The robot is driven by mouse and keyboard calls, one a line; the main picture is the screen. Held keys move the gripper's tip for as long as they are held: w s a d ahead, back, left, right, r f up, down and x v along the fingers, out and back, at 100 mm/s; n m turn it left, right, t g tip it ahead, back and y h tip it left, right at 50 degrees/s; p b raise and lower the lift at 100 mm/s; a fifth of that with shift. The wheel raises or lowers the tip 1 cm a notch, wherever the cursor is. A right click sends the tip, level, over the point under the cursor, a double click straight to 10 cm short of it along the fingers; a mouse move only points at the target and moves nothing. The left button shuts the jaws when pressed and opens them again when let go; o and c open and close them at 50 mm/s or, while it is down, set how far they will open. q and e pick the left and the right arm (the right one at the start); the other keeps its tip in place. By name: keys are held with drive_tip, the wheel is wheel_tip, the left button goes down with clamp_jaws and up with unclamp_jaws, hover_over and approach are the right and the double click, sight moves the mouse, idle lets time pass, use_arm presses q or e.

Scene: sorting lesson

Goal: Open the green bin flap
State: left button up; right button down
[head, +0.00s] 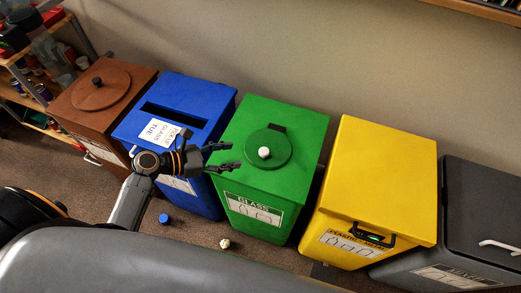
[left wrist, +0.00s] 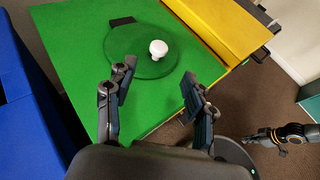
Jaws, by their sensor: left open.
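The green bin (head: 300,125) stands in the row against the wall, with a "GLASS" label on its front. Its round green flap (head: 279,139) lies flat on the top, closed, with a white knob (head: 264,152) and a dark hinge block at the back edge. My left gripper (head: 231,156) is open and empty, over the front left of the green bin's top, left of the knob and apart from it. In the left wrist view the knob (left wrist: 158,48) shows beyond the two spread fingers (left wrist: 157,75). My right gripper (left wrist: 262,138) seems to show at the right edge there, too small to read.
The blue bin (head: 205,95) with a paper sign stands left, and the brown bin (head: 120,75) beyond it. The yellow bin (head: 385,160) and grey bin (head: 485,200) stand right. A blue cap (head: 164,218) and a pale crumpled item (head: 224,243) lie on the floor.

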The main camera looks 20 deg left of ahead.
sight(263, 151)
use_arm(q)
drive_tip(key=x, duration=1)
drive_tip(key=shift+w+d+f, duration=0.2)
drive_tip(key=shift+w+d, duration=0.05)
clamp_jaws()
